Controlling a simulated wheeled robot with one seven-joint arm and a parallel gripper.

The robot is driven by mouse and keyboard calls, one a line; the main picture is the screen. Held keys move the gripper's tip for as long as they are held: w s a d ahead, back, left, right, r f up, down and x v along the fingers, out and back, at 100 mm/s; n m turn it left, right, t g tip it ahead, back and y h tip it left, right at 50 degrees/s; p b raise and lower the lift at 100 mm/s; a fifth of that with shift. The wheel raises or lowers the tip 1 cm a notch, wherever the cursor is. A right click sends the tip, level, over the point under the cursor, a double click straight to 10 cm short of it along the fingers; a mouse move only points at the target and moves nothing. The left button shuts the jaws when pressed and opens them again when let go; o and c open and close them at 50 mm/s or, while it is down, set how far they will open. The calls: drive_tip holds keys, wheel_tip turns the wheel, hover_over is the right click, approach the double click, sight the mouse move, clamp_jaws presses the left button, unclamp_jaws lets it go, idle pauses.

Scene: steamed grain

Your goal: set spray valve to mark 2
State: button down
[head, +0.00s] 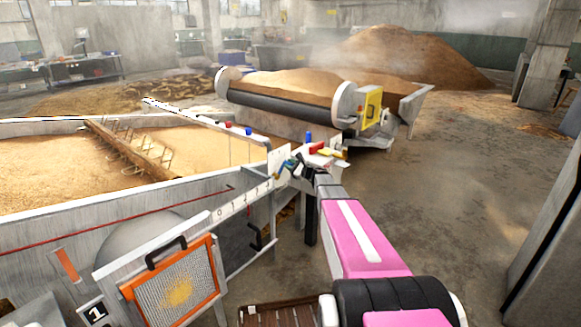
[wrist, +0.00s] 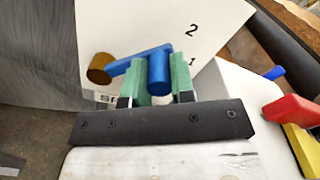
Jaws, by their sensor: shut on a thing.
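The spray valve is a blue lever (wrist: 128,65) on a round brass pivot (wrist: 100,68), in front of a white plate (wrist: 225,18) with the marks 2 (wrist: 193,29) and 1 (wrist: 192,62). The lever slants up to the right from the pivot. It seems to point between 1 and 2, closer to 2. My gripper (wrist: 158,80) has its green fingers shut on the lever's blue handle (wrist: 160,78), one on each side. In the head view, my gripper (head: 290,165) is at the small white plate (head: 279,158); the lever is too small there to read.
A red block (wrist: 290,108) and a yellow block (wrist: 303,145) are right of my gripper. A long grain trough (head: 150,207) lies left, a hopper with a roller (head: 290,107) behind. An orange-framed screen (head: 178,285) is front left. Open floor (head: 430,190) lies right.

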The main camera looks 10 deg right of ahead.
drive_tip(key=c, duration=1)
unclamp_jaws()
drive_tip(key=shift+o, duration=0.2)
drive_tip(key=shift+s, duration=0.1)
drive_tip(key=v, duration=1)
drive_tip(key=shift+s+d, duration=0.25)
